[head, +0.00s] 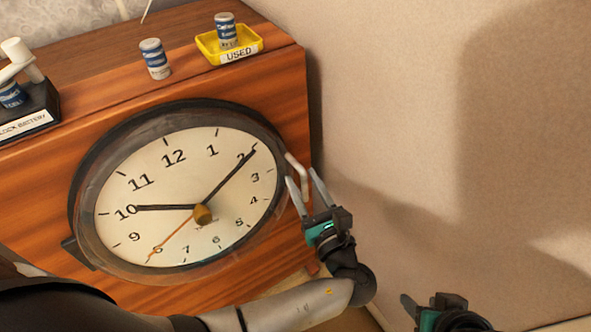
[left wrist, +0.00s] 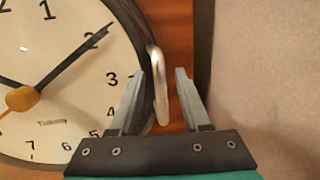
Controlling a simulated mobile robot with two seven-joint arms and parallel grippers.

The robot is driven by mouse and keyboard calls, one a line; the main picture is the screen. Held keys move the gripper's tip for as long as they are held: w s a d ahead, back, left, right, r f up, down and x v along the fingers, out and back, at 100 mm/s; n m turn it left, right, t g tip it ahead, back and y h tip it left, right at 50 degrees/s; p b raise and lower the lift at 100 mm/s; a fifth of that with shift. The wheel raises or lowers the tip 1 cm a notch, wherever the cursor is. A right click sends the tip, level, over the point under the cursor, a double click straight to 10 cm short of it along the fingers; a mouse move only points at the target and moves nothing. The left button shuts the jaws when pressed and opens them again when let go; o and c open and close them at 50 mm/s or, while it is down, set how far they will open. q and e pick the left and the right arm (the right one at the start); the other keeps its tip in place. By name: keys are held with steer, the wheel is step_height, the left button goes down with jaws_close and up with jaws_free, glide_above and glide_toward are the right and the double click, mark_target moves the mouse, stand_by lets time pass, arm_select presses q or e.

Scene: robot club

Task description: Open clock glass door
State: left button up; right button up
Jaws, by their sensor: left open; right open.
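A round clock (head: 165,215) with a cream face, black numerals and a brass centre knob is set in the front of a wooden cabinet. Its glass door lies over the face and looks shut. A pale curved handle (head: 297,172) stands at the door's right edge, and in the left wrist view the handle (left wrist: 158,85) shows between my left gripper's fingers. My left gripper (head: 306,183) is open at the handle; I cannot tell whether a finger touches it. My right gripper (head: 420,305) is at the bottom right, partly cut off, open and away from the clock.
On the cabinet top (head: 110,60) stand a blue and white battery (head: 155,60), a yellow tray (head: 208,48) marked USED with another battery in it, and a black battery holder (head: 35,115). A plain wall (head: 400,90) rises to the right of the cabinet.

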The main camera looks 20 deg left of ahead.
arm_select(q)
steer(key=shift+w+a, duration=0.1)
steer(key=shift+w, duration=0.05)
steer(key=c, duration=0.7)
jaws_close()
steer(key=shift+a, duration=0.15)
stand_by(0.7)
